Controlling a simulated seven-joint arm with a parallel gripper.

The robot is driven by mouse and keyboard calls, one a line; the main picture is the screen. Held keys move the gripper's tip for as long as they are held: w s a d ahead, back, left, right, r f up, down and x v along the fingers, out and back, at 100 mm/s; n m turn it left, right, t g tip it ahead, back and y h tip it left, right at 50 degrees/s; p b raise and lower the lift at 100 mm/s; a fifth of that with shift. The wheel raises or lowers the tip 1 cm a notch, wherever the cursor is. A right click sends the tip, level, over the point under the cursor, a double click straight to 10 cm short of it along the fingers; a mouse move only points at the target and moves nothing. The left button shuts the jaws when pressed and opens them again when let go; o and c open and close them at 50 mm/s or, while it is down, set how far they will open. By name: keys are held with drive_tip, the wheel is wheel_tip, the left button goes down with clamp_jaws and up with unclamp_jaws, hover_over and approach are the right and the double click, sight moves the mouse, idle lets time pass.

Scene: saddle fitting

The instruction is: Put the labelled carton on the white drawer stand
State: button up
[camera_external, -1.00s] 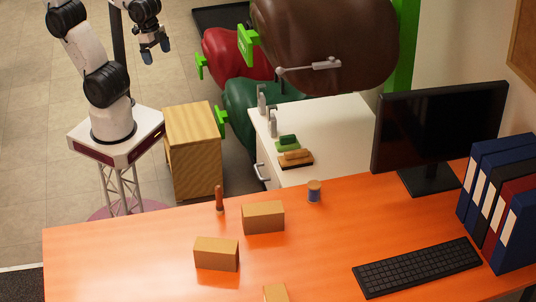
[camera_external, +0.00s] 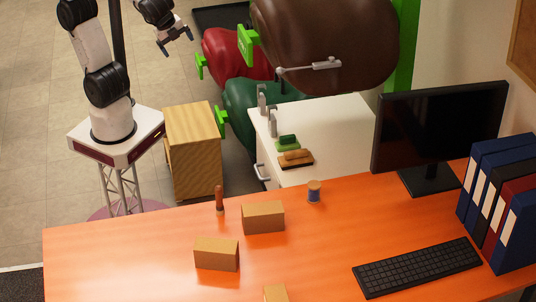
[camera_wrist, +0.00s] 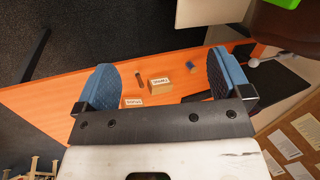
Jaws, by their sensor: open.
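Several brown cartons lie on the orange table: one near the back edge (camera_external: 263,217), one in front of it to the left (camera_external: 216,254), and one cut off at the bottom edge (camera_external: 275,293). No labels show in the outside view. In the wrist view, one carton (camera_wrist: 160,88) shows a white label, and another white label (camera_wrist: 134,102) shows lower left; I cannot read the print reliably. The white drawer stand (camera_external: 345,125) is behind the table. My gripper (camera_external: 178,46) is open and empty, high above the floor and far from the cartons.
A screwdriver-like tool (camera_external: 219,199) and a small blue-banded can (camera_external: 314,191) stand near the cartons. A green block and a brown brush-like item (camera_external: 295,158) occupy the stand's near left part. A monitor (camera_external: 440,125), keyboard (camera_external: 418,267) and binders (camera_external: 500,195) fill the table's right.

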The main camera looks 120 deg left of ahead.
drive_tip(key=w+d+r+m+t+y, duration=0.1)
drive_tip(key=w+d+m+t+y, duration=0.2)
drive_tip(key=w+d+m, duration=0.6)
drive_tip(key=w+d+r+m+t+y, duration=0.1)
drive_tip(key=w+d+m+t+y, duration=0.2)
drive_tip(key=w+d, duration=0.75)
drive_tip(key=w+d+f+m+t+h, duration=0.1)
drive_tip(key=w+d+m+t, duration=0.25)
drive_tip(key=d, duration=0.55)
drive_tip(key=w+d+f+m+t+h, duration=0.1)
drive_tip(key=w+d+f+m+t, duration=0.1)
drive_tip(key=w+d+m, duration=0.5)
drive_tip(key=w+d+f+m+t+h, duration=0.1)
drive_tip(key=w+d+m+t, duration=0.15)
drive_tip(key=d, duration=0.95)
drive_tip(key=f, duration=2.3)
drive_tip(key=s+f, duration=0.1)
drive_tip(key=f, duration=1.1)
drive_tip(key=shift+a+f, duration=0.2)
drive_tip(key=shift+f, duration=0.15)
drive_tip(key=shift+w, duration=0.1)
drive_tip(key=shift+x, duration=1.25)
drive_tip(key=shift+w+a+r, duration=0.1)
